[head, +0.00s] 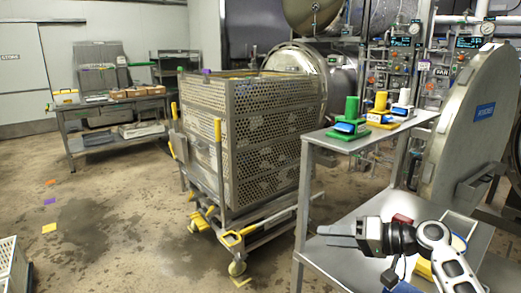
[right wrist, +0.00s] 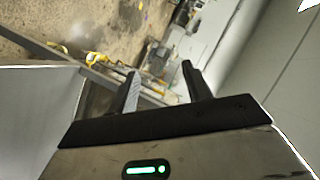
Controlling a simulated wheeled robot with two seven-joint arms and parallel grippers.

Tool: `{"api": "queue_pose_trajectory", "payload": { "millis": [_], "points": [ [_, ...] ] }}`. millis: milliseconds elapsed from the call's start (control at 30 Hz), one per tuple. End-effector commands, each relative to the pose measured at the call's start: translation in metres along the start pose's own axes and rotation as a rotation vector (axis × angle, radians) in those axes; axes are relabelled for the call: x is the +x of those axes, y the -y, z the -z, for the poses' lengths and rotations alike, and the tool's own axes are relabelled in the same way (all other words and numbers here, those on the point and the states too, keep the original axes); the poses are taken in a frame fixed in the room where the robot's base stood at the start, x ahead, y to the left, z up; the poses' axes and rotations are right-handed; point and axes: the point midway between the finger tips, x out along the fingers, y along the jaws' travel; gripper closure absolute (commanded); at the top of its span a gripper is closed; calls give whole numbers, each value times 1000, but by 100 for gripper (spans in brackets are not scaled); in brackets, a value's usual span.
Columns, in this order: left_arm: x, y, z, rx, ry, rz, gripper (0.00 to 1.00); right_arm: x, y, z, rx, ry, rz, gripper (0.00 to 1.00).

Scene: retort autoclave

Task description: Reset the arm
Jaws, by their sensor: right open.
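My right gripper (head: 328,235) is above the lower shelf of the metal stand (head: 335,265), with its fingers pointing left. It also shows in the right wrist view (right wrist: 161,72), where the two fingers are apart with nothing between them. My right forearm comes in from the lower right and hides part of the shelf. My left gripper is not in view.
A perforated metal basket cart (head: 262,150) stands left of the metal stand. Green, yellow and white devices stand on the stand's upper shelf (head: 340,143). A round vessel door (head: 470,130) is at right. A side table (head: 110,103) stands far left.

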Motion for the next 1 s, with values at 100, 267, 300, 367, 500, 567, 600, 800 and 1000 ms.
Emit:
{"api": "queue_pose_trajectory", "payload": {
  "millis": [100,267,300,367,500,567,600,800,1000],
  "points": [
    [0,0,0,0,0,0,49,-11,-56,30,-110,-143,-308,51],
    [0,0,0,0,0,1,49,-53,-104,79,-351,-343,-682,51],
    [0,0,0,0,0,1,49,-63,-109,90,-416,-383,-752,51],
    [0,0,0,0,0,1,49,-78,-112,105,-513,-435,-842,51],
    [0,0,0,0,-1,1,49,-105,-106,133,-734,-530,-1000,51],
    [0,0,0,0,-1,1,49,-114,-100,142,-828,-561,-1053,51],
    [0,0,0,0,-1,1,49,-118,-95,148,-892,-579,-1084,51],
    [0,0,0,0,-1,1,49,-93,-117,85,-929,-501,-1073,51],
    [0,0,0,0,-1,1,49,-62,-141,-19,-869,-378,-1014,51]
  ]
}}
